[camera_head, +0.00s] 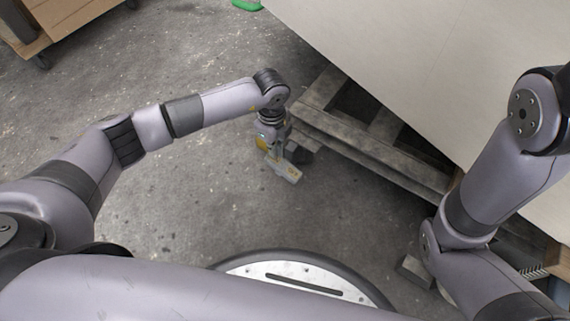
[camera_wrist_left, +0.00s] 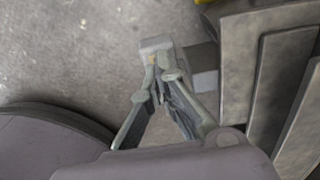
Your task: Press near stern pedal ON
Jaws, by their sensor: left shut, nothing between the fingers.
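A small light grey pedal (camera_head: 285,172) sticks out low from a dark bracket at the left corner of the platform base. In the left wrist view the pedal (camera_wrist_left: 157,45) lies just beyond my fingertips, which overlap its lower edge. My left gripper (camera_head: 277,156) points down over the pedal in the head view and partly hides it. In the wrist view its fingers (camera_wrist_left: 160,78) come together at the tips, with nothing between them. I cannot tell whether the tips touch the pedal or how far it is pressed. My right gripper is out of view.
A grey slatted base (camera_head: 375,150) carries a large pale panel (camera_head: 430,60) on the right. Another grey block (camera_head: 413,268) sits low beside my right arm. A wooden cart (camera_head: 45,25) stands at the far left. The concrete floor left of the base is clear.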

